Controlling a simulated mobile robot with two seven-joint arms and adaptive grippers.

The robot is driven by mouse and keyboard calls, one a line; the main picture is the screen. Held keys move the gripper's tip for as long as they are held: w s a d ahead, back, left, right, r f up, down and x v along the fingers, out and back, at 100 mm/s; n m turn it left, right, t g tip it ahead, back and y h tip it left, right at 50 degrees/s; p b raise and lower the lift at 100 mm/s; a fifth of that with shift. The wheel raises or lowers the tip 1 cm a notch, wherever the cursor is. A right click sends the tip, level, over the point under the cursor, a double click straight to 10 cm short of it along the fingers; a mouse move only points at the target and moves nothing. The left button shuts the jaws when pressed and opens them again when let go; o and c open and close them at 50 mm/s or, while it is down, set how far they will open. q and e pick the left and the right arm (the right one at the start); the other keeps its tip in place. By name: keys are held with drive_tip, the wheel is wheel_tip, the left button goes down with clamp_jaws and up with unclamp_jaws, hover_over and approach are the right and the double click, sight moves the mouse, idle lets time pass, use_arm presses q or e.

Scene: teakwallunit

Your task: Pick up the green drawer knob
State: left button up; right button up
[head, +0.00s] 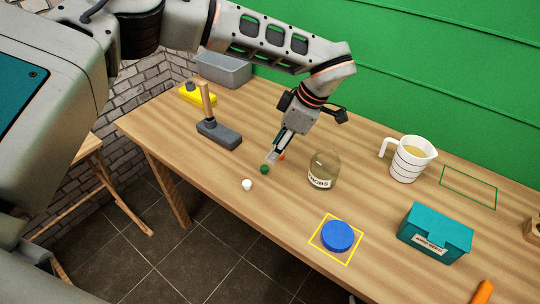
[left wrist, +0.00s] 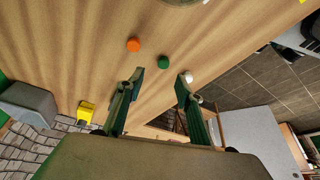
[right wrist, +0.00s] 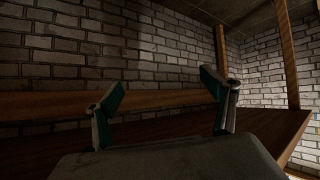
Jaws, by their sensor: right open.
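The green drawer knob (head: 264,169) lies on the wooden table, just in front of my left gripper (head: 274,157). In the left wrist view the green knob (left wrist: 163,62) shows beyond the gap between the two fingertips of my left gripper (left wrist: 160,76), which is open and empty. An orange knob (left wrist: 133,45) lies to its left there, and a white knob (left wrist: 188,76) shows by the right fingertip. In the head view the orange knob (head: 282,157) is partly hidden by the gripper. My right gripper (right wrist: 163,82) is open and empty, facing a brick wall.
A glass jar (head: 323,172) stands right of the left gripper. A mallet (head: 217,132) stands to its left. A blue lid (head: 338,236), a teal box (head: 435,233) and a measuring jug (head: 409,158) are further right. The table's front edge is near the white knob (head: 247,185).

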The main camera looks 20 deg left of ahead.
sight(265, 167)
use_arm(q)
drive_tip(key=shift+s+a+f, duration=0.15)
drive_tip(key=shift+f, duration=0.4)
drive_tip(key=shift+s+a+f, duration=0.1)
drive_tip(key=shift+a+f, duration=0.05)
drive_tip(key=shift+f, duration=0.4)
drive_tip(key=shift+s+a+f, duration=0.1)
drive_tip(key=shift+a+f, duration=0.05)
drive_tip(key=shift+f, duration=0.05)
drive_tip(key=x, duration=0.5)
drive_tip(key=c, duration=0.8)
use_arm(e)
drive_tip(key=shift+s+a+f+g, duration=0.15)
drive_tip(key=shift+s+f, duration=0.1)
drive_tip(key=shift+s, duration=0.3)
drive_tip(key=shift+s+d+f+g, duration=0.15)
drive_tip(key=shift+s+f, duration=0.1)
drive_tip(key=shift+s, duration=0.25)
